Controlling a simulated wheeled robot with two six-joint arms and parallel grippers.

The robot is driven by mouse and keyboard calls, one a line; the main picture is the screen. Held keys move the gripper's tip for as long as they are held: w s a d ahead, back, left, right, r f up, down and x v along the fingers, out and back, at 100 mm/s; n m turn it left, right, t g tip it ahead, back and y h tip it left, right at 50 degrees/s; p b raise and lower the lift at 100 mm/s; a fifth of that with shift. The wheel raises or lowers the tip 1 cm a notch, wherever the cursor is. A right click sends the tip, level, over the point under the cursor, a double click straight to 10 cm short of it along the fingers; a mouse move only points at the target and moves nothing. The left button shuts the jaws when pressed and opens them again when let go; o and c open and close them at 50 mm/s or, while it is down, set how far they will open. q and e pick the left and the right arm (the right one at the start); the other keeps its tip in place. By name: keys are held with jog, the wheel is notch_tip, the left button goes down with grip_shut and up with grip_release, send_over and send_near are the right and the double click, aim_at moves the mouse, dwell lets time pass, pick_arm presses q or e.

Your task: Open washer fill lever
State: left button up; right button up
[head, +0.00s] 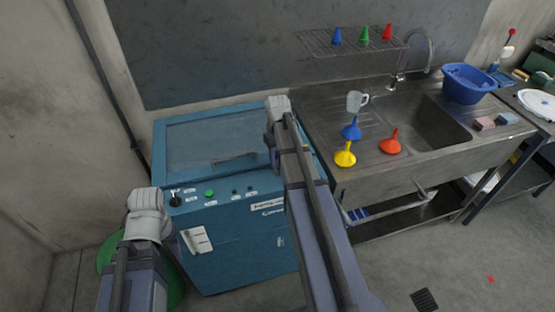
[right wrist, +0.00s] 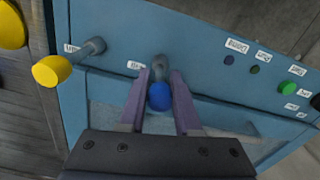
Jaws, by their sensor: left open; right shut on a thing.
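The washer (head: 236,235) is a blue cabinet with a clear lid and a front control panel. In the right wrist view, a lever with a blue knob (right wrist: 160,97) sticks out from the panel beside a partly hidden label. My right gripper (right wrist: 160,80) is shut on it, one purple finger on each side. A second lever with a yellow knob (right wrist: 52,70) stands apart to the left. In the head view, my right arm hides most of this corner and the right gripper (head: 271,148). My left gripper (head: 146,200) is open near the panel's left end; its fingertips are hard to see.
A green button (head: 210,193) and a black switch (head: 175,201) sit on the panel. A steel sink (head: 425,122) adjoins the washer on the right, with blue, yellow and red funnels and a mug on its drainboard. A green round thing (head: 110,255) stands at the floor left.

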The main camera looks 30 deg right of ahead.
grip_shut()
dwell(0.7)
